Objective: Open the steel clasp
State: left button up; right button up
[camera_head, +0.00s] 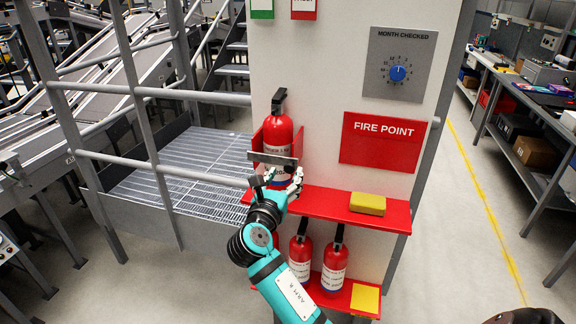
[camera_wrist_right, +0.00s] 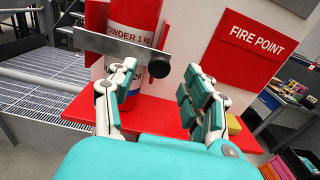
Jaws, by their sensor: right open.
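The steel clasp (camera_head: 272,159) is a flat grey bar lying across the front of a red fire extinguisher (camera_head: 277,133). The extinguisher stands upright in a red bracket on the upper red shelf. In the right wrist view the clasp (camera_wrist_right: 122,48) crosses the extinguisher (camera_wrist_right: 134,14) just beyond my fingers. My right gripper (camera_head: 282,181) is at the extinguisher's lower front, just below the clasp. In the wrist view its fingers (camera_wrist_right: 160,88) are spread with nothing held between them. I cannot tell whether the left finger touches the extinguisher. My left gripper is not in view.
The upper red shelf (camera_head: 339,208) also holds a yellow block (camera_head: 367,204). Two extinguishers (camera_head: 334,262) stand on the lower shelf below my right arm. A grey railing (camera_head: 192,95) runs to the left. A fire point sign (camera_head: 382,142) and a dial plate (camera_head: 394,64) are on the white panel.

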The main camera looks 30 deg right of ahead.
aim_at(289, 169)
jog(key=shift+x, duration=1.9)
grip_shut()
